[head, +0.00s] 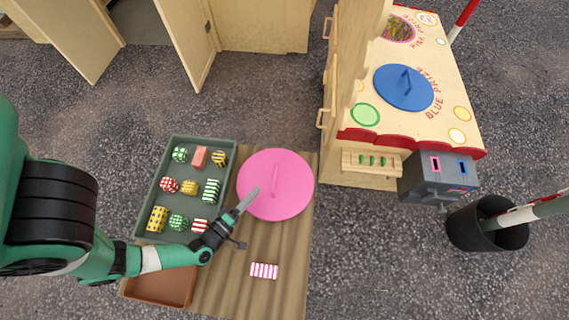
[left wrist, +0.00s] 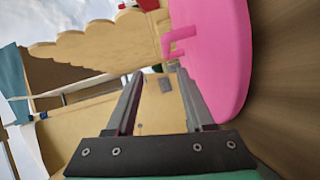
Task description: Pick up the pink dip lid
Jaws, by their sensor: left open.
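The pink dip lid (head: 292,198) is a flat round disc with a bar handle (head: 275,178). It lies on the brown ribbed mat, to the right of the sweets tray. My left gripper (head: 254,190) comes in from the lower left, its fingertips over the left part of the lid, short of the handle. In the left wrist view the fingers (left wrist: 160,74) are apart with nothing between them. There the pink lid (left wrist: 215,50) fills the upper right and its handle (left wrist: 178,40) shows just beyond the fingertips. My right gripper does not show.
A grey-green tray (head: 152,196) of striped sweets stands left of the lid. A pink-striped sweet (head: 264,270) lies on the mat (head: 288,280). The wooden stall with a blue lid (head: 400,92) stands at upper right, near a grey box (head: 425,180) and a black bucket (head: 470,235).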

